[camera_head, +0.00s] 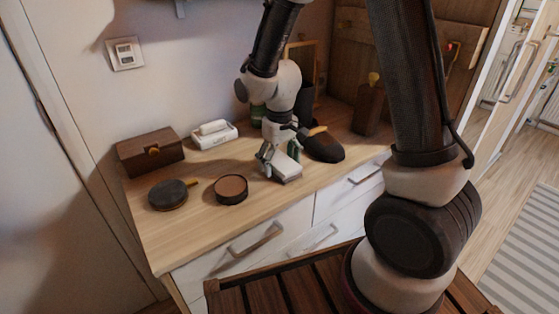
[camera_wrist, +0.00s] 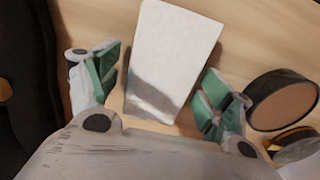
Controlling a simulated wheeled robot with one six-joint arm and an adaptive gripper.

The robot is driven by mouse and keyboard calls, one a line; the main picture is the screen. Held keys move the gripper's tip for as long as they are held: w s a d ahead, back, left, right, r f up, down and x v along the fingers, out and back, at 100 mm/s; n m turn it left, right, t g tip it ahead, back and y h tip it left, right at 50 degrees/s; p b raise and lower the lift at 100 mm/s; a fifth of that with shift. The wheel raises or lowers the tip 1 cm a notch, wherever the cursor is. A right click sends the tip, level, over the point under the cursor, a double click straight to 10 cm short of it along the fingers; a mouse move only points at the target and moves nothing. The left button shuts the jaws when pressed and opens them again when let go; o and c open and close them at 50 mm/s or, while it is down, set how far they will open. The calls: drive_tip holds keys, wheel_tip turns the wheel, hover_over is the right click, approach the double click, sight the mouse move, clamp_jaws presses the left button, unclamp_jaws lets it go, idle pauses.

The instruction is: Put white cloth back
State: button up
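A white folded cloth (camera_head: 286,173), block-like in shape, lies on the wooden dresser top near its front edge. In the wrist view the white cloth (camera_wrist: 172,50) lies between my fingers, its far end reaching beyond them. My gripper (camera_head: 278,158) points down over the cloth. In the wrist view my gripper (camera_wrist: 157,88) is open, with a green-padded finger on either side of the cloth and narrow gaps showing.
A white tray (camera_head: 226,138) holding a white item stands at the back, beside a dark wooden box (camera_head: 150,151). A round brown-topped tin (camera_head: 231,189) and a dark round pan (camera_head: 168,195) are left of the cloth. A black shoe-like object (camera_head: 323,147) is close on the right.

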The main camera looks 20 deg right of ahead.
sight(279, 160)
wheel_tip(279, 160, up, 11)
drive_tip(key=s+d+r+m+t, duration=0.1)
drive_tip(key=s+d+r+t, duration=0.1)
drive_tip(key=s+d+r, duration=0.4)
drive_tip(key=s+d+r+m+t, duration=0.2)
drive_tip(key=s+d+r, duration=0.4)
drive_tip(key=s+d, duration=0.3)
drive_tip(key=s, duration=0.4)
drive_tip(key=shift+s+m, duration=0.3)
drive_tip(key=shift+s, duration=0.05)
